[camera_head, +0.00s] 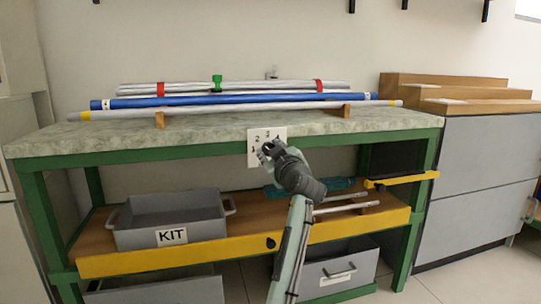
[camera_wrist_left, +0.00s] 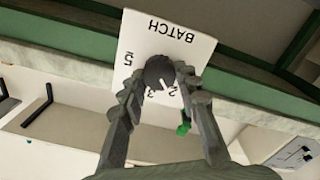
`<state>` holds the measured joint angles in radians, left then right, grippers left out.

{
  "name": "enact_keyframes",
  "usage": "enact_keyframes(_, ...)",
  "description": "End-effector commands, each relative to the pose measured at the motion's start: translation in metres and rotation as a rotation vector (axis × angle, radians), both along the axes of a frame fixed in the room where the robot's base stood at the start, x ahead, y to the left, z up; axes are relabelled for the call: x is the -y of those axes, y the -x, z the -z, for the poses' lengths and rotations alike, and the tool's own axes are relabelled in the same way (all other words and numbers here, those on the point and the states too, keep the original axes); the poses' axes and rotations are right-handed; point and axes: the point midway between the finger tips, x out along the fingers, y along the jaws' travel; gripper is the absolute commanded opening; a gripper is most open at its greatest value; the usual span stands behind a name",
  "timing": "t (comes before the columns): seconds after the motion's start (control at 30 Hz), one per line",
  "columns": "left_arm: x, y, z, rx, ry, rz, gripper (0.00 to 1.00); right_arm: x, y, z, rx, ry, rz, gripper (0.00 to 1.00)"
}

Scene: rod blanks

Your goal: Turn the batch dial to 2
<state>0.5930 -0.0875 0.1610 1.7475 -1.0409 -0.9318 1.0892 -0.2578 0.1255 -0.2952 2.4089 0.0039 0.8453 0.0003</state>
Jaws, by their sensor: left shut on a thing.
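The white BATCH plate (camera_head: 254,146) is fixed to the green front rail of the workbench. It appears upside down in the left wrist view (camera_wrist_left: 190,52), with a 5 at the left and a 3 and 2 below the knob. The dark round batch dial (camera_wrist_left: 158,70) has a white pointer mark, which lies on the side of the 2 and 3; I cannot tell its exact alignment. My left gripper (camera_head: 272,149) is at the plate and hides most of the dial in the head view. Its fingers (camera_wrist_left: 160,82) are shut on the dial from both sides. My right gripper is not in view.
Long rods, including a blue rod (camera_head: 240,100), lie on wooden supports along the bench top (camera_head: 60,140). A grey KIT bin (camera_head: 170,220) stands on the lower shelf, with a yellow front edge (camera_head: 130,262). Wooden steps (camera_head: 445,90) sit on the grey cabinet at right.

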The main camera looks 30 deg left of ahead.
Motion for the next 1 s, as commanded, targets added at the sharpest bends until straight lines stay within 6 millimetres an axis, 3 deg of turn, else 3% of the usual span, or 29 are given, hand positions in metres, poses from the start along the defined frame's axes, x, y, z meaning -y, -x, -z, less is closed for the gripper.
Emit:
enact_keyframes(0.37,0.0,0.0,0.002,-0.001,0.004,-0.001,0.02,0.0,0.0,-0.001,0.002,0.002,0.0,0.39)
enact_keyframes(0.4,0.0,0.0,0.002,-0.001,0.004,-0.001,0.36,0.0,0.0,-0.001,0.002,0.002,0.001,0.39)
enact_keyframes(0.53,0.0,0.0,0.001,-0.001,0.004,0.0,0.52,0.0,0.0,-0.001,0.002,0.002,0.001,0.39)
enact_keyframes(0.83,0.001,0.001,0.001,0.001,0.003,0.0,0.52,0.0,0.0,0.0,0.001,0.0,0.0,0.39)
enact_keyframes(1.0,0.016,0.013,0.001,0.002,0.005,0.001,0.52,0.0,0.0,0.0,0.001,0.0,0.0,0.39)
